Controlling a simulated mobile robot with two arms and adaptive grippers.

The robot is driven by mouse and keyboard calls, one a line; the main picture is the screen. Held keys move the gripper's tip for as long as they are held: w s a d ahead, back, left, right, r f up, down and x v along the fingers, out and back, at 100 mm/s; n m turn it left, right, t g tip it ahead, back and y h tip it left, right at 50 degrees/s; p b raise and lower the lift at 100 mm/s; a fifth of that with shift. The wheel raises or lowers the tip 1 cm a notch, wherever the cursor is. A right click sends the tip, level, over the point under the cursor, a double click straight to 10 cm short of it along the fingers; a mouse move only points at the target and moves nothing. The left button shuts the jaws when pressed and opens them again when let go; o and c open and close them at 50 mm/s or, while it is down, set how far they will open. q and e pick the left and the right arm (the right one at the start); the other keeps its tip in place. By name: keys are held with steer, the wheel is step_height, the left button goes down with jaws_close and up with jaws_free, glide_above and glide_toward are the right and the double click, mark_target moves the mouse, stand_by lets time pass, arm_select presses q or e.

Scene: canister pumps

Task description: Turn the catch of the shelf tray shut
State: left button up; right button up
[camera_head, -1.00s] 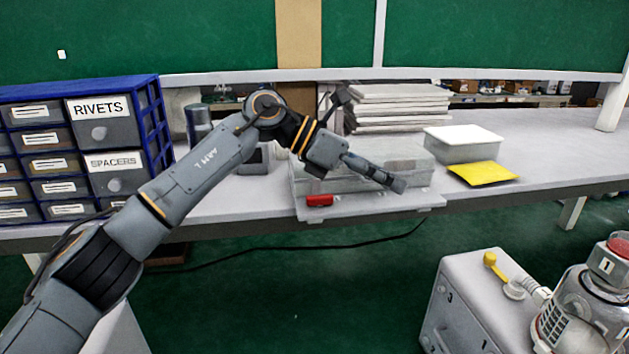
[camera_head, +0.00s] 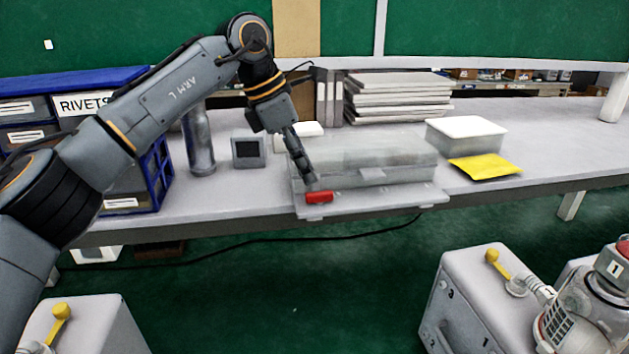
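The shelf tray (camera_head: 400,202) is a pale grey tray at the front edge of the bench, with a translucent box (camera_head: 385,157) on it. The red catch (camera_head: 319,197) sits at the tray's front left. My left gripper (camera_head: 309,183) points down from above, its fingertips right at the catch's upper edge. Its fingers look close together, but from this angle I cannot tell whether they are shut or touch the catch. My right gripper is not in view.
A small grey device (camera_head: 248,152) and a grey cylinder (camera_head: 199,142) stand left of the tray. A lidded white box (camera_head: 465,139) and a yellow packet (camera_head: 485,167) lie to the right. A stack of panels (camera_head: 397,98) is behind. Pump units (camera_head: 480,300) stand below at front right.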

mark_target(318, 193)
arm_select(q)
steer(key=p+x, duration=0.1)
steer(key=x, duration=0.4)
jaws_close()
